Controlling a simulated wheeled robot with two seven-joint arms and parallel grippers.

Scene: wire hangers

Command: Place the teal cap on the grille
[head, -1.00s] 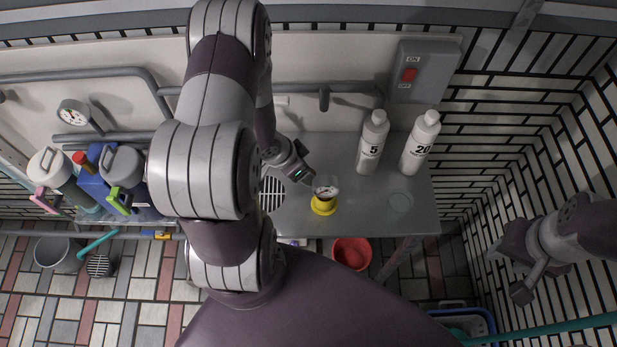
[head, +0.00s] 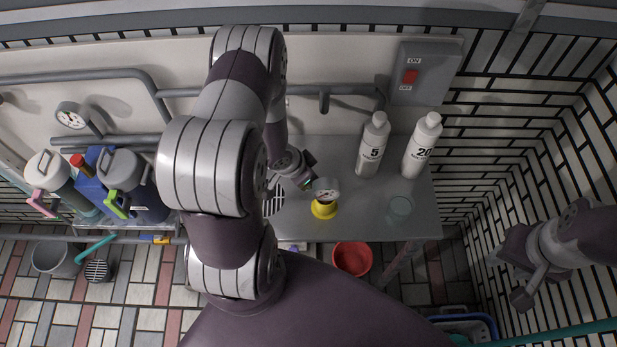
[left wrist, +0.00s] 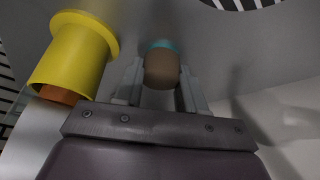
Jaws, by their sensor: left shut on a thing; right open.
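My left gripper (left wrist: 160,88) is shut on a small round piece, the teal cap (left wrist: 160,45), in the left wrist view. It shows a teal edge at its far side and a brown rounded near side. In the head view the left gripper (head: 307,180) is over the grey worktop, and the cap is hard to make out there. The slatted grille (head: 274,198) is in the worktop to the left of this gripper, partly hidden by my arm. A bit of the grille shows at the top of the left wrist view (left wrist: 238,4). My right gripper (head: 519,284) is open, right of the worktop.
Two white bottles, marked 5 (head: 373,146) and 20 (head: 421,148), stand at the back right. A translucent teal round thing (head: 400,208) is near the right edge.

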